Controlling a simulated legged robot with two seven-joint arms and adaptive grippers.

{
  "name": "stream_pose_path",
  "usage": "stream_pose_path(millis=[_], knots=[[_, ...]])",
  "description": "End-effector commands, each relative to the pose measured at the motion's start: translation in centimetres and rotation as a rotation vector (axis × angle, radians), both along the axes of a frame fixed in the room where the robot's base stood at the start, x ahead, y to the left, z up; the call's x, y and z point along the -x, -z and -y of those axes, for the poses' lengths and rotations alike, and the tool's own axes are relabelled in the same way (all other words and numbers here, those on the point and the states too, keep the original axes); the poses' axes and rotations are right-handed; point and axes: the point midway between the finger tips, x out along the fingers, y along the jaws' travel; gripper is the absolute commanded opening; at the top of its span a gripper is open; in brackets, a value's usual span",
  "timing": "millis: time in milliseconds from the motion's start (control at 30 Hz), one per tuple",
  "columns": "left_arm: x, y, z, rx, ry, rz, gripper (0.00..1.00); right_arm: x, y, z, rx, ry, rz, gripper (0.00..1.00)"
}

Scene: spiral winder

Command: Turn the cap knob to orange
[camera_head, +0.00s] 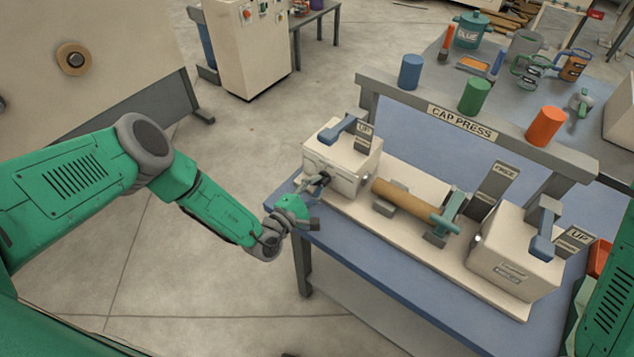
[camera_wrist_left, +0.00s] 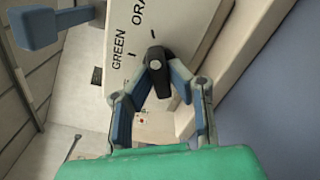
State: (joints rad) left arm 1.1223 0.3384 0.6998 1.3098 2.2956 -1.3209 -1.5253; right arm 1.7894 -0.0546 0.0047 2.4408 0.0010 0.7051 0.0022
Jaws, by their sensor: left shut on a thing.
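The cap press (camera_head: 462,123) stands on a blue-topped table. The dark cap knob (camera_wrist_left: 157,72) sits on the side face of the left cream press box (camera_head: 345,181). In the left wrist view its face carries the words GREEN and, partly cut off, "ORA". My left gripper (camera_head: 318,183) reaches the knob from the left. In the left wrist view its fingers (camera_wrist_left: 160,75) are closed on both sides of the knob. The knob's pointer direction is hard to tell. My right arm (camera_head: 610,310) shows at the right edge; its gripper is out of view.
A brown tube (camera_head: 405,199) lies between the two press boxes. Blue (camera_head: 410,72), green (camera_head: 475,96) and orange (camera_head: 545,126) caps stand on the rear rail. A lever (camera_head: 338,129) rises on the left box. Open floor lies left of the table.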

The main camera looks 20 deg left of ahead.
Motion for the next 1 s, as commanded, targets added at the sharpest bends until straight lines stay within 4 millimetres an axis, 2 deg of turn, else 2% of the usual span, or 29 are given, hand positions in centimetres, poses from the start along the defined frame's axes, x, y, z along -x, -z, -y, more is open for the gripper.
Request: stream_pose_path(millis=[33, 467, 500, 533, 867, 1000], knots=[[0.3, 0.5, -0.1, -0.010, 0.002, -0.010, 0.00, 0.0, 0.0, 0.0, 0.000, 0.000, 0.000, 0.40], [0.3, 0.6, 0.0, -0.018, 0.002, -0.008, 0.00, 0.0, 0.0, 0.0, 0.000, 0.000, 0.000, 0.40], [0.3, 0.6, 0.0, -0.018, 0.003, -0.009, 0.29, 0.0, 0.0, 0.0, 0.000, 0.000, 0.000, 0.40], [0.3, 0.5, 0.0, -0.017, 0.003, -0.008, 0.34, 0.0, 0.0, 0.0, 0.000, 0.000, 0.000, 0.40], [0.4, 0.2, -0.1, -0.014, 0.001, -0.001, 0.34, 0.2, -0.1, 0.0, 0.000, 0.000, 0.002, 0.40], [1.6, 0.3, -0.6, -0.013, 0.001, -0.003, 0.34, 0.3, -0.1, 0.0, 0.000, 0.000, 0.002, 0.40]])
